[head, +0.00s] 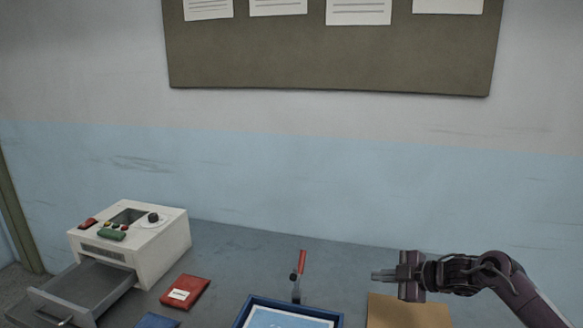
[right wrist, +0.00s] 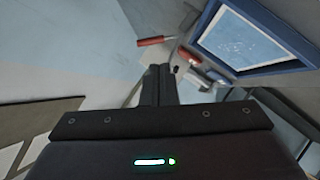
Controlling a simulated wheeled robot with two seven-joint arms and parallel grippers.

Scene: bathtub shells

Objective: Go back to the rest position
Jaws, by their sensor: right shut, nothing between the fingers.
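My right gripper (head: 384,275) is at the right of the head view, above the table near a brown flat sheet. Its fingers point left and are shut with nothing between them. In the right wrist view the closed fingers (right wrist: 159,85) show at the middle. My left gripper is not in the head view. The grey table (head: 235,258) lies below the right gripper.
A white machine (head: 165,245) with an open grey drawer (head: 85,290) stands at the left. A red booklet (head: 185,292), a blue-rimmed tray (head: 338,318), a red-handled tool (head: 301,264) and the brown sheet (head: 405,314) are on the table. A wall stands behind.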

